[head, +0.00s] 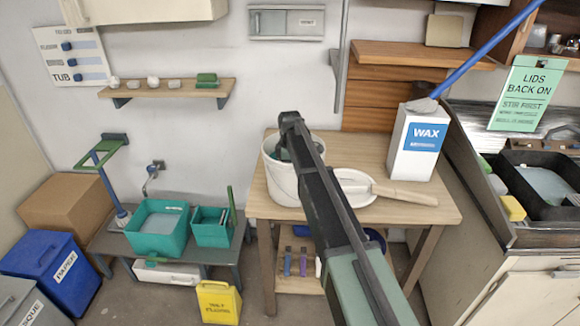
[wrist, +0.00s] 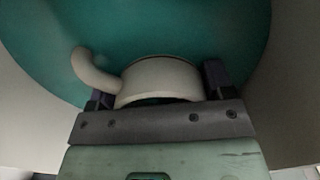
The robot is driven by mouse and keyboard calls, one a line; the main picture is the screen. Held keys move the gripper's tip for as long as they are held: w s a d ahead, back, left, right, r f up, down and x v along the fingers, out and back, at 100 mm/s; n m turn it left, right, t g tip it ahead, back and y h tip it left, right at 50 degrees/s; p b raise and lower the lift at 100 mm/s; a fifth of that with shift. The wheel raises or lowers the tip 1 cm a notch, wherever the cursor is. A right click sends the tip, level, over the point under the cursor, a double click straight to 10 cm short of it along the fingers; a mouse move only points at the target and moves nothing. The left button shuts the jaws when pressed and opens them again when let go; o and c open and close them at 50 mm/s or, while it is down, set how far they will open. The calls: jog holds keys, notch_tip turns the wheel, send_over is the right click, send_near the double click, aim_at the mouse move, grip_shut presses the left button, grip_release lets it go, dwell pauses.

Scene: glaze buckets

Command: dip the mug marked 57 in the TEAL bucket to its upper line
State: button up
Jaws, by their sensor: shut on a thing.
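A white bucket (head: 284,186) stands on the wooden table in the head view, with my arm reaching over it. My gripper (head: 282,152) is at the bucket's mouth, partly hidden by my arm. In the wrist view, teal glaze (wrist: 205,30) fills the middle of the bucket, with its pale inner wall (wrist: 285,85) around it. My gripper (wrist: 158,88) is shut on a pale mug (wrist: 160,72), whose handle (wrist: 92,70) points left. The mug is over or in the glaze; I cannot tell how deep. Its number and lines do not show.
A white plate (head: 352,178) with a pale wooden tool (head: 405,195) lies right of the bucket. A WAX box (head: 415,145) stands behind it. Teal tubs (head: 158,245) sit on a low bench at the left. A sink (head: 545,185) is at the right.

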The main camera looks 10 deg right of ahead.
jog(key=shift+f, duration=0.1)
notch_tip(320, 180, up, 8)
jog(key=p, duration=0.8)
jog(key=shift+w, duration=0.15)
jog(key=shift+p, duration=0.3)
dwell(0.9)
notch_tip(320, 180, up, 10)
jog(key=p, duration=1)
jog(key=shift+r, duration=0.2)
